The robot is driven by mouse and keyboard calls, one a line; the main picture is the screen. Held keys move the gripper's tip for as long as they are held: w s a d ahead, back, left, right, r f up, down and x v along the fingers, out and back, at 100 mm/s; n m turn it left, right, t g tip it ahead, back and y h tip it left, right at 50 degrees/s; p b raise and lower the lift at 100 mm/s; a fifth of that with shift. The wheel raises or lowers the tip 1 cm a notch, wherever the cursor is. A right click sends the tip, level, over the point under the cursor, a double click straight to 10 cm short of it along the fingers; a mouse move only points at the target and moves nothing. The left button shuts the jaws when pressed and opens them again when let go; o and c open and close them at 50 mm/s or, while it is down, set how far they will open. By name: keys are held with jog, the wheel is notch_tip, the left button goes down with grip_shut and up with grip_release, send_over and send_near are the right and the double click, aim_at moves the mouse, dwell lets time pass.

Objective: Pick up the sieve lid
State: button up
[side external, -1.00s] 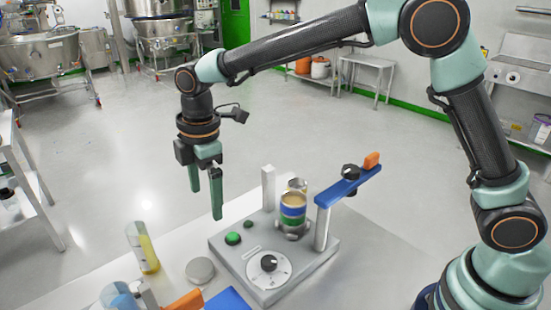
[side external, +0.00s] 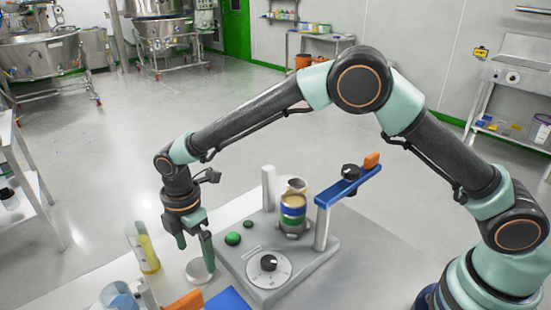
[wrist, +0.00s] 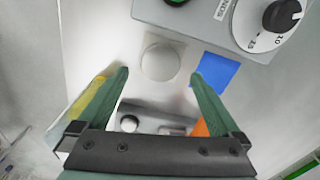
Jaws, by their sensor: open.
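The sieve lid looks to be the round, pale grey disc (side external: 199,271) lying on the table just left of the sieve shaker base. In the wrist view the disc (wrist: 160,62) lies a little beyond the fingertips and midway between them. My gripper (side external: 194,252) is open and empty, low over the table beside the disc, with one finger partly in front of it in the side view. In the wrist view my gripper (wrist: 158,76) has its two green fingers wide apart. I cannot tell the exact height of the fingertips above the table.
The grey shaker base (side external: 283,278) with a dial, a stack of coloured sieves (side external: 293,212) and a blue clamp bar (side external: 341,189) stands to the right. A yellow-filled cylinder (side external: 144,249) stands left of the gripper. Blue and orange items (side external: 228,301) lie in front.

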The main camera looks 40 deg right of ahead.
aim_at(200, 266)
notch_tip(200, 266, down, 4)
jog(key=shift+d+f, duration=0.15)
jog(key=shift+f, duration=0.05)
jog(key=c, duration=1.4)
jog(key=shift+r, duration=0.1)
